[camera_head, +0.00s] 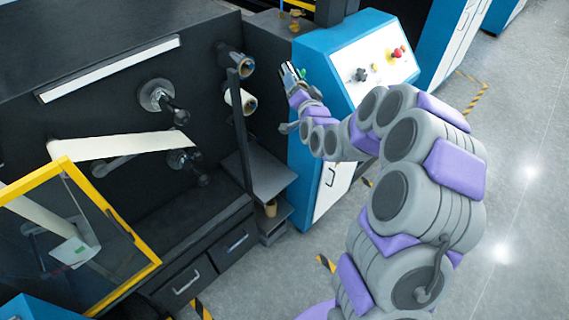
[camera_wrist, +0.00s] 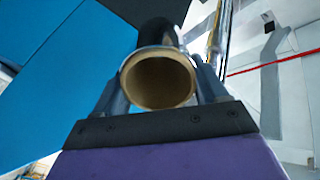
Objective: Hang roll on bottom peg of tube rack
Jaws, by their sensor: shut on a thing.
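My gripper (camera_head: 291,74) is raised in front of the dark machine, just right of the tube rack (camera_head: 240,130). In the wrist view, its fingers are shut on a roll (camera_wrist: 158,83), one on each side. The roll's open brown cardboard end faces the wrist camera, and its dark body runs away behind. In the head view the held roll is too small to make out clearly. On the rack, an upper roll (camera_head: 237,62) and a pale roll (camera_head: 241,101) below it stick out with open ends forward. I cannot make out a bottom peg below them.
A blue cabinet with a control panel (camera_head: 372,70) stands close right of my gripper. A dark shelf (camera_head: 260,172) lies below the rack, with a small brown item (camera_head: 270,207) lower down. A yellow-framed guard (camera_head: 110,215) stands open at left. The floor at right is clear.

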